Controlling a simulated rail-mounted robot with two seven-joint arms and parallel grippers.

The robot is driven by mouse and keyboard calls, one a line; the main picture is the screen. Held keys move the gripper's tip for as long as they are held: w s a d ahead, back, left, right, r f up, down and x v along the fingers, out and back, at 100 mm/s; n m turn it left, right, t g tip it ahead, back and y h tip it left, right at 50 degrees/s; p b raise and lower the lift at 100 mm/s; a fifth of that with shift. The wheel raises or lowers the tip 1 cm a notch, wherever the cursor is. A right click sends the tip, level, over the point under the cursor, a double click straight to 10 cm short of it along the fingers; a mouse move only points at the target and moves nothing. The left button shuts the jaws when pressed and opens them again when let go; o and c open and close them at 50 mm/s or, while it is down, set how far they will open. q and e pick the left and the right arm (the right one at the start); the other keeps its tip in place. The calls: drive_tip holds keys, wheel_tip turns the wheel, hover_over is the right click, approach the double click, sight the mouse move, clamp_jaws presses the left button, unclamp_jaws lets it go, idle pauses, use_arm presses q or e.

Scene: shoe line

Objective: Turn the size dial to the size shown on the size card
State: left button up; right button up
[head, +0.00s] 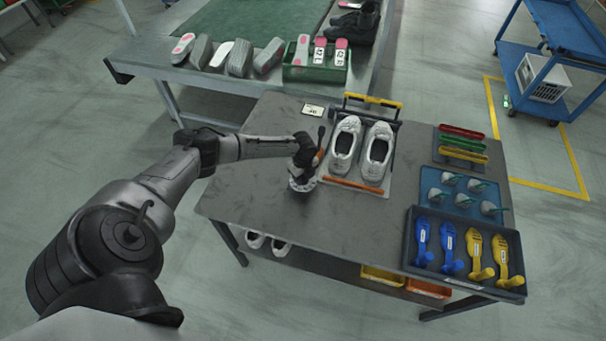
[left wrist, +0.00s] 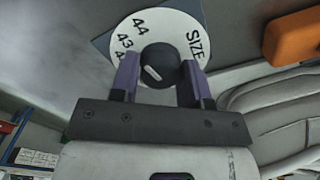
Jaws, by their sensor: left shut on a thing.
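The size dial (head: 301,184) stands on the dark table, left of the white shoes. In the left wrist view its white disc (left wrist: 192,24) shows "SIZE", "44", "43" and part of another number. A black knob (left wrist: 160,62) with a pale pointer mark sits at its middle. My left gripper (left wrist: 160,72) is shut on the knob, one finger on each side. In the head view my left gripper (head: 304,160) is over the dial and hides part of it. The size card (head: 313,110) lies at the table's back edge; its number is too small to read. My right gripper is not in view.
White shoes (head: 377,155) sit on a stand with an orange bar (head: 352,187) right of the dial. The table's left front is clear.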

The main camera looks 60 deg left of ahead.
use_arm(q)
drive_tip(key=n+p, duration=0.1)
drive_tip(key=n, duration=0.1)
drive_tip(key=n+p, duration=0.2)
drive_tip(key=n, duration=0.1)
drive_tip(key=shift+r+n+p, duration=0.2)
drive_tip(key=shift+n+p, duration=0.1)
drive_tip(key=n+p, duration=0.3)
drive_tip(key=n, duration=0.2)
drive_tip(key=n+p, duration=0.2)
drive_tip(key=n, duration=0.4)
drive_tip(key=shift+n+p, duration=0.3)
drive_tip(key=n+p, duration=0.1)
drive_tip(key=n, duration=0.2)
drive_tip(key=shift+f+n, duration=0.1)
drive_tip(key=shift+n, duration=0.7)
drive_tip(key=o, duration=0.9)
drive_tip(key=shift+p, duration=0.3)
